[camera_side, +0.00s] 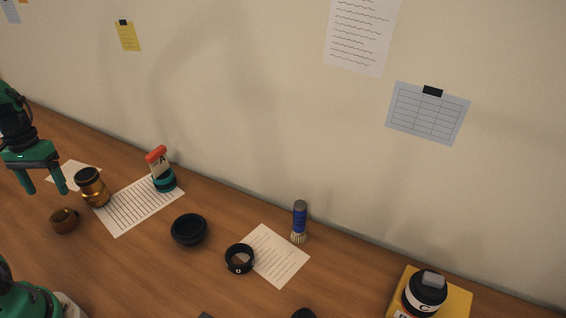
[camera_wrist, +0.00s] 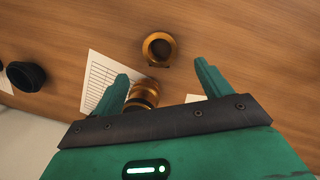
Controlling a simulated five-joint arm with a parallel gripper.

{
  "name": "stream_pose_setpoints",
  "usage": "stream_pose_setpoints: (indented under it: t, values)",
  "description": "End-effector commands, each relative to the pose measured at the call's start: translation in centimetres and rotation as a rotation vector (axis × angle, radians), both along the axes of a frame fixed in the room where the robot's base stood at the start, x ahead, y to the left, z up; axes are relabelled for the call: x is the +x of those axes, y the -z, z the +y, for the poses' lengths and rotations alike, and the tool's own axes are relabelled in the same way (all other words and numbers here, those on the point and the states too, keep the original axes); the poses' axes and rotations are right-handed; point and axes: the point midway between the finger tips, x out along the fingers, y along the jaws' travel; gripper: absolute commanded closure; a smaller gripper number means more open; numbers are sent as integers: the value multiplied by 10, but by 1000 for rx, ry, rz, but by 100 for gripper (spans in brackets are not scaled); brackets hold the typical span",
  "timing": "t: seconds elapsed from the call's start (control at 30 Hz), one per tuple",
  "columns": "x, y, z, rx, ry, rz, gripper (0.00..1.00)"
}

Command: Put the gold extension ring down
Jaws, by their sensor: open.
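A gold ring (camera_side: 64,221) stands on the wooden table at the left in the side view, and it also shows in the wrist view (camera_wrist: 158,48), with a dark opening facing up. It looks like the gold extension ring. Behind it stands a taller gold and black lens barrel (camera_side: 92,188), seen partly behind my gripper in the wrist view (camera_wrist: 146,93). My gripper (camera_side: 47,187) is open and empty, its two green fingers pointing down above the table. In the wrist view my fingers (camera_wrist: 161,71) spread apart, with the ring beyond their tips.
A black cup (camera_side: 188,229), a black ring (camera_side: 239,259), a brush (camera_side: 299,221) and a yellow block (camera_side: 456,300) with a jar stand rightward.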

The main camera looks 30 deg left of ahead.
Motion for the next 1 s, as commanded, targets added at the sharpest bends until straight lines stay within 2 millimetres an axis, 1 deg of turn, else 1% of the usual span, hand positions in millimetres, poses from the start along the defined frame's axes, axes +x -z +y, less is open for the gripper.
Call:
stream_pose_setpoints:
  t: [0.03,0.1,0.3,0.43,1.0]
  values:
    - [1,-8,1,2,0,-2,23]
    - [2,-17,2,2,0,-2,23]
    - [3,-31,4,0,0,0,23]
    - [3,-34,4,0,0,0,23]
    - [4,-35,2,1,3,-2,23]
